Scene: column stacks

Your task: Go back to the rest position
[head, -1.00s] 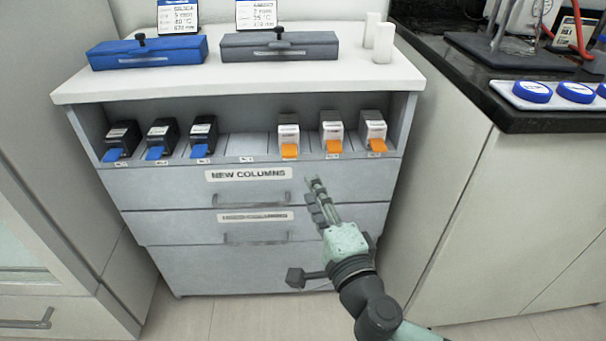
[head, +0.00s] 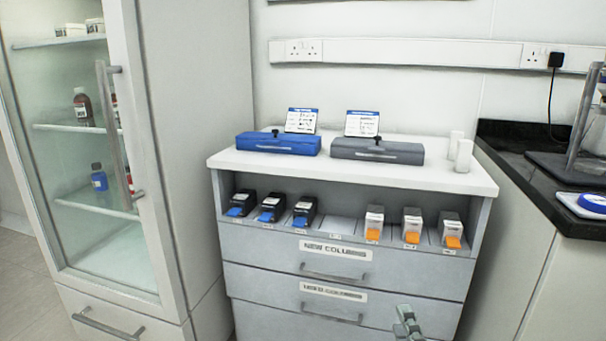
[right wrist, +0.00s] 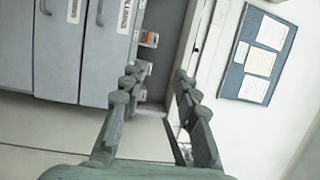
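My right gripper (head: 408,326) shows at the bottom edge of the head view, low in front of the lower drawers of the cabinet (head: 262,257). In the right wrist view its two fingers (right wrist: 157,85) stand apart with nothing between them. Three black boxes with blue tabs (head: 271,207) stand on the left of the cabinet's open shelf. Three white boxes with orange tabs (head: 411,226) stand on its right, with an empty stretch between. My left gripper is in neither current view.
A blue case (head: 278,144) and a grey case (head: 377,150) lie on the cabinet top with white cylinders (head: 464,156) beside them. The drawers are shut. A glass-door cabinet (head: 98,215) stands left. A black counter (head: 535,180) stands right.

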